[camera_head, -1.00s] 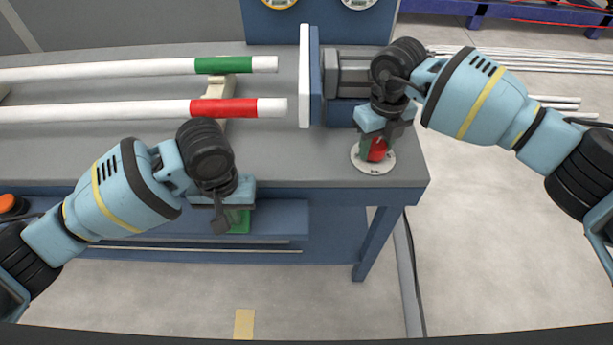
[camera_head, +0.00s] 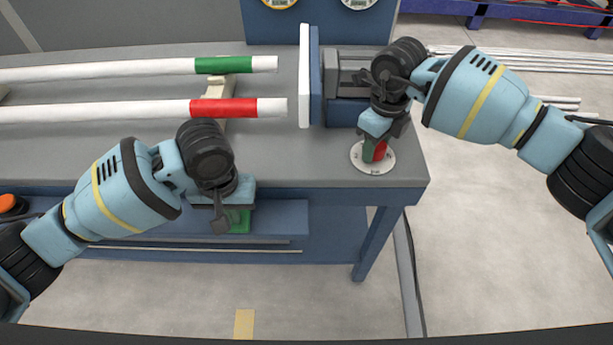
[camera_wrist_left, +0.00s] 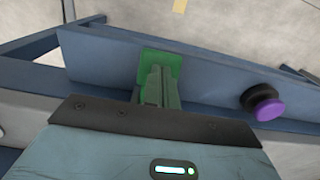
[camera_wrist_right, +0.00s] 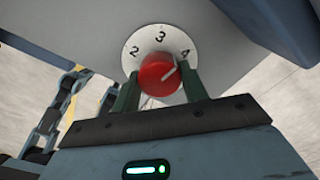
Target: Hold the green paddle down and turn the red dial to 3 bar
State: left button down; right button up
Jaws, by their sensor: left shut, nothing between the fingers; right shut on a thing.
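The green paddle (camera_wrist_left: 174,62) is on the blue front rail in the left wrist view, and a bit of it shows in the head view (camera_head: 241,226). My left gripper (camera_wrist_left: 157,78) is shut and empty, its fingertips against the paddle; how far the paddle is pressed I cannot tell. The red dial (camera_wrist_right: 159,73) sits on a round white scale plate (camera_wrist_right: 133,62) marked 2, 3 and 4. My right gripper (camera_wrist_right: 158,88) is shut on the dial, one green finger each side. The dial's pale pointer line leans up and right, towards the 4. Part of the dial shows in the head view (camera_head: 381,151).
Two gauges (camera_head: 357,2) are cut off at the top. A purple button (camera_wrist_left: 268,107) is right of the paddle.

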pick_arm(q)
jog(key=shift+a+f, duration=0.2)
pick_arm(e)
jog(key=shift+w+d+n, duration=0.1)
jog(key=shift+d+n, duration=0.2)
jog(key=shift+n, duration=0.9)
pick_arm(q)
jog(key=shift+d+r, duration=0.15)
jog(key=shift+r, duration=2)
pick_arm(e)
jog(key=shift+a, duration=0.15)
jog(key=o, duration=0.5)
pick_arm(q)
jog(key=shift+w+d, duration=0.1)
jog(key=shift+w, duration=0.05)
pick_arm(e)
jog(key=o, duration=0.4)
jog(key=shift+w+f, duration=0.1)
jog(key=shift+a, duration=0.1)
